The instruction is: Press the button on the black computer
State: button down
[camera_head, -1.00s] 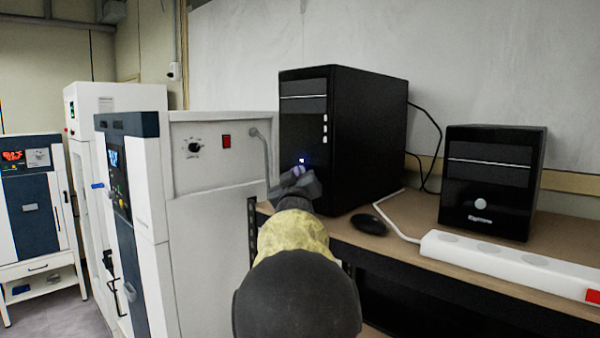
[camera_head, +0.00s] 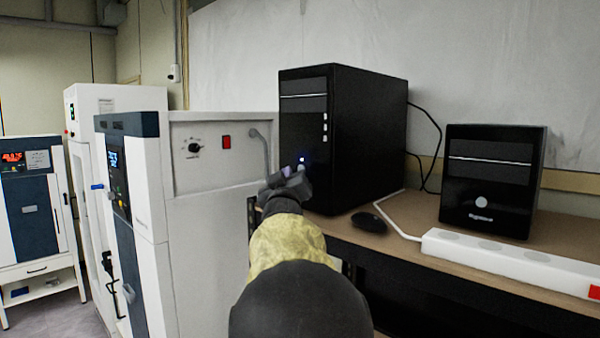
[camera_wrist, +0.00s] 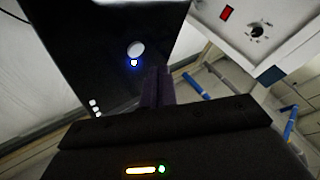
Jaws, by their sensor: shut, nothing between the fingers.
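The large black computer tower (camera_head: 358,140) stands upright at the left end of the wooden desk. A small blue light (camera_head: 302,160) glows low on its front. In the wrist view the tower's front (camera_wrist: 85,50) carries a pale oval button (camera_wrist: 136,49) beside the blue light. My gripper (camera_head: 289,172) is in front of the tower's lower front, close to the light. In the wrist view its fingers (camera_wrist: 157,74) are closed together with nothing between them. They lie just beside the button and light in the picture; I see no clear contact.
A smaller black computer (camera_head: 490,190) stands to the right. A black mouse (camera_head: 369,222) and a white power strip (camera_head: 500,262) lie on the desk (camera_head: 405,212). A white cabinet with a dial and red switch (camera_head: 210,225) stands close on the left.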

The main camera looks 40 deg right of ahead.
jog(key=a, duration=0.4)
jog(key=shift+s, duration=0.2)
dwell(0.7)
jog(key=a+f+n+g+y+b, duration=0.1)
jog(key=a+f+g+y, duration=0.1)
jog(key=a+f+y, duration=0.9)
jog(key=a+f+n+g, duration=0.25)
jog(key=a+f, duration=0.45)
jog(key=f, duration=1.1)
jog(key=s+a+f+g+y, duration=0.1)
jog(key=s+a+f+g, duration=0.3)
jog(key=s+f, duration=0.5)
jog(key=s+a+f+g+y+b, duration=0.1)
jog(key=s+a+f+g+y, duration=0.1)
jog(key=s+a+f+g, duration=0.3)
jog(key=s+a+f, duration=0.3)
jog(key=s+f, duration=0.1)
jog(key=s, duration=0.1)
jog(key=shift+a, duration=0.35)
